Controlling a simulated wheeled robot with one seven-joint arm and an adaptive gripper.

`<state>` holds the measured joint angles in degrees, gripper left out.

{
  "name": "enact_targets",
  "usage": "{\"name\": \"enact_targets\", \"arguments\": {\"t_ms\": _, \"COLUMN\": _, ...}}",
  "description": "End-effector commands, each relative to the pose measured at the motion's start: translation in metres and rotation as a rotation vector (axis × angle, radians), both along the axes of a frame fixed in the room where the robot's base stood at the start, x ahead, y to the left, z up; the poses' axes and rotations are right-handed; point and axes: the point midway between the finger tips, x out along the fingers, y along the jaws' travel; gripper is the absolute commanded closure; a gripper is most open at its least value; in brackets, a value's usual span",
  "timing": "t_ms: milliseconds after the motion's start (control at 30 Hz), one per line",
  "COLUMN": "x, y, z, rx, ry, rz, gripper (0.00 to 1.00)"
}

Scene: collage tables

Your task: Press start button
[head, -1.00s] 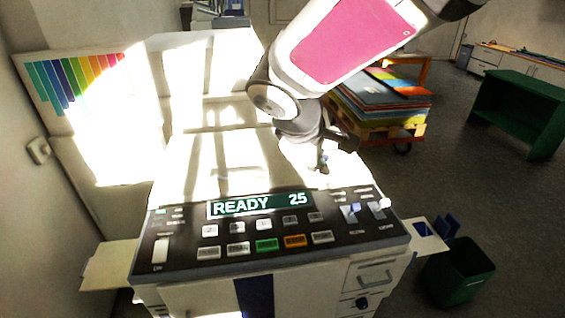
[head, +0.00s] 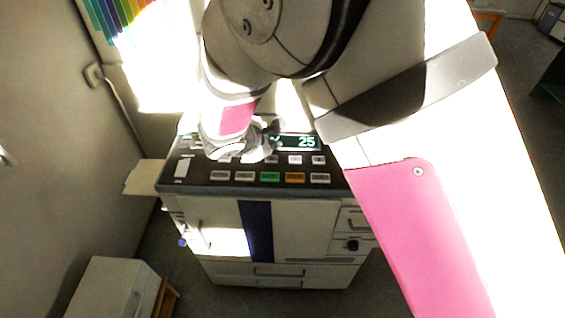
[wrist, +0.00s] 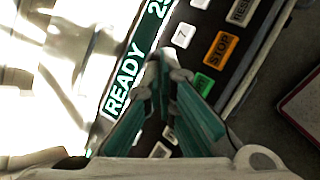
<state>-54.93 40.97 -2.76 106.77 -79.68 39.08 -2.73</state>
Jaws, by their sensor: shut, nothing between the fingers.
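The control panel (head: 205,180) is dark, with several pale keys, a green button (head: 270,177) and an orange button (head: 295,177) in its front row. In the wrist view the orange button (wrist: 221,50) reads STOP. The green button (wrist: 203,84) shows there in part, beside my fingers, its label not readable. The lit display (wrist: 126,70) reads READY and, in the head view, 25. My gripper (wrist: 166,76) is shut and empty, over the panel between the display and the green button. I cannot tell whether the fingertips touch the panel. In the head view my gripper (head: 272,134) hides part of the display.
The machine's white cabinet (head: 300,220) stands below the panel, with drawers and a side tray (head: 145,177) at left. A low white cabinet (head: 110,285) stands at the front left. A wall is close on the left. Strong sunlight washes out the machine's top.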

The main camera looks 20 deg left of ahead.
Motion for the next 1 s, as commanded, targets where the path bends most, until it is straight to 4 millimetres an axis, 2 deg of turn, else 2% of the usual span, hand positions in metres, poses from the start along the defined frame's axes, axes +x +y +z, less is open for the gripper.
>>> {"name": "enact_targets", "arguments": {"t_ms": 333, "x": 0.000, "y": 0.000, "z": -0.001, "rx": -0.001, "ry": 0.000, "rz": 0.001, "gripper": 1.00}}
{"name": "enact_targets", "arguments": {"t_ms": 467, "x": 0.001, "y": 0.000, "z": -0.009, "rx": -0.002, "ry": 0.001, "rz": -0.001, "gripper": 1.00}}
{"name": "enact_targets", "arguments": {"t_ms": 1000, "x": 0.003, "y": 0.000, "z": -0.075, "rx": -0.002, "ry": 0.001, "rz": 0.001, "gripper": 1.00}}
